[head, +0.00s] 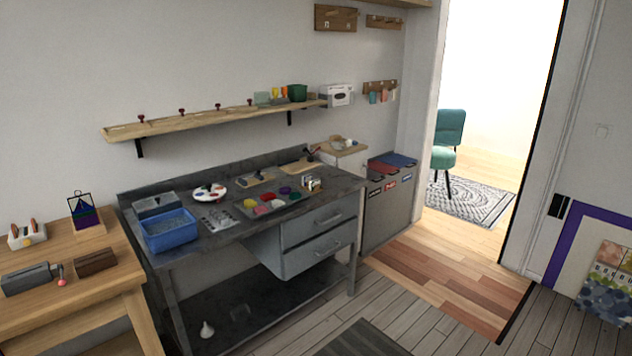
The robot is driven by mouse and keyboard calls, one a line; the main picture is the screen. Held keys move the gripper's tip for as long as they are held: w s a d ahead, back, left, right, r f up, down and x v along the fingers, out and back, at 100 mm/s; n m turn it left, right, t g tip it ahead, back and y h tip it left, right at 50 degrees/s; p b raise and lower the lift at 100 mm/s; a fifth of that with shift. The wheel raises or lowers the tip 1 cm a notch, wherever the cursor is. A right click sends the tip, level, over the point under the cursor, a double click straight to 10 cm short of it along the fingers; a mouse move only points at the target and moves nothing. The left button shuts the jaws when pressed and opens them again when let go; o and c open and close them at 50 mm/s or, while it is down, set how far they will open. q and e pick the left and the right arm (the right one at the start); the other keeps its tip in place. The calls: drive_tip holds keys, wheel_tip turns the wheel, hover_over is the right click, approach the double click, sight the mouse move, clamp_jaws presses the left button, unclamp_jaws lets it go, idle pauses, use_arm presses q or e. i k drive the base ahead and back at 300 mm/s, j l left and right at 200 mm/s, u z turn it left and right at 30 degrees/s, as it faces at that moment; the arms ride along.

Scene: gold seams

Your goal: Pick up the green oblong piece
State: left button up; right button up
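I cannot pick out a green oblong piece for certain at this distance. A grey tray (240,212) on the dark workbench (335,187) holds several small coloured pieces, among them pink, red, yellow, purple and white ones. A white palette (203,195) with small coloured spots lies left of the tray. On the wall shelf (200,122) stand a dark green box (298,92) and a pale green item (262,98). Neither of my grippers is in view.
A blue bin (168,232) stands at the workbench's left end. A wooden table (95,290) with small objects is at the left. Drawers (318,247) sit under the bench. A grey cabinet (385,215) stands right of it. The floor (430,325) in front is mostly clear.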

sight(311, 184)
drive_tip(key=i+l, duration=0.45)
drive_tip(key=i, duration=0.25)
drive_tip(key=i+l+u, duration=0.15)
drive_tip(key=i+l, duration=0.3)
drive_tip(key=i, duration=0.2)
drive_tip(key=i+l, duration=0.55)
drive_tip(key=i+j+u, duration=0.05)
drive_tip(key=i, duration=0.1)
